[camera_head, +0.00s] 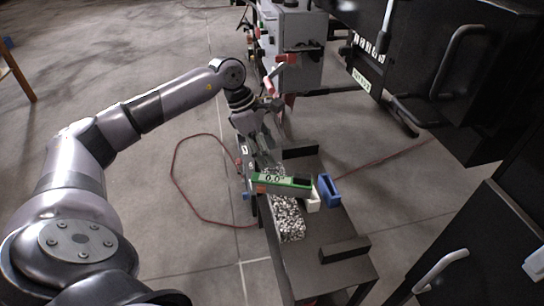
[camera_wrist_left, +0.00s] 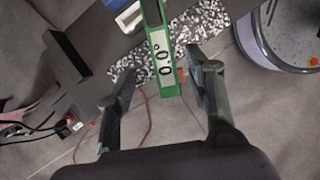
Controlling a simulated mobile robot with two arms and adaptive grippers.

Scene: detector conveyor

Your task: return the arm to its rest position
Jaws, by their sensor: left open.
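From these frames I cannot tell the exact gap between fingers and device. My right gripper is out of view.
The dark bench (camera_head: 305,267) carries a speckled strip (camera_head: 290,222), a blue block (camera_head: 328,191) and a white piece (camera_head: 313,201). Dark cabinets (camera_head: 480,85) stand at the right. A grey control box (camera_head: 302,52) is behind the gripper. A red cable (camera_head: 174,172) lies on open floor at left.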

